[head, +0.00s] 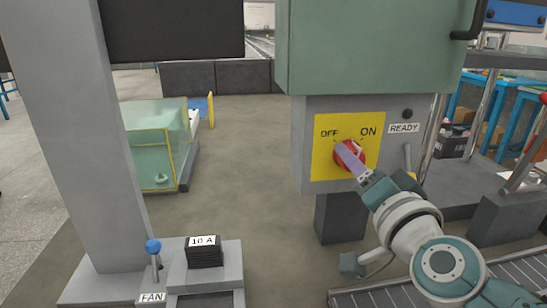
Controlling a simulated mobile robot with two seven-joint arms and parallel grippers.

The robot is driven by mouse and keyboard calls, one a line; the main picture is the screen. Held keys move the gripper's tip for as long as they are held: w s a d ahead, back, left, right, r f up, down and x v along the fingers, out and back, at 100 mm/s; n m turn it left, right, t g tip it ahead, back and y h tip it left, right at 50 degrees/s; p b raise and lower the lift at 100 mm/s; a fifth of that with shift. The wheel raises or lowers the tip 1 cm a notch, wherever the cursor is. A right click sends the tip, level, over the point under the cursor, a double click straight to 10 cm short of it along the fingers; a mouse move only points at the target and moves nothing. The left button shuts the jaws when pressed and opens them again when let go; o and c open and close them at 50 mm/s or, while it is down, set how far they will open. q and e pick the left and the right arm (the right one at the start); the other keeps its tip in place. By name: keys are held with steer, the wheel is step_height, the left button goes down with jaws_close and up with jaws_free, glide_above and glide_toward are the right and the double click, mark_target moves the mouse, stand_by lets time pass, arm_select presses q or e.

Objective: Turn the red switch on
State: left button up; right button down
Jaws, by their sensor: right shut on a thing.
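The red switch (358,154) is a round knob on a yellow plate (324,170) marked OFF at the left and ON at the right. The plate is on the front of a grey box under a green cabinet. My right gripper (348,157) reaches in from the lower right and is shut on the red switch. Its pale purple fingers lie slantwise across the knob and hide its middle. I cannot tell exactly which way the knob points. My left gripper is not in view.
A READY label (403,128) and a dark round lamp (407,114) sit right of the plate. The green cabinet (375,50) overhangs it. A blue-knobbed FAN lever (153,248) and a black 10 A block (204,253) stand at the lower left. Floor between is clear.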

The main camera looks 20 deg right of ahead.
steer(key=m, duration=0.6)
steer(key=shift+r+m, duration=0.1)
steer(key=shift+m, duration=0.2)
stand_by(0.4)
steer(key=shift+c, duration=1.5)
jaws_free()
steer(key=v, duration=1)
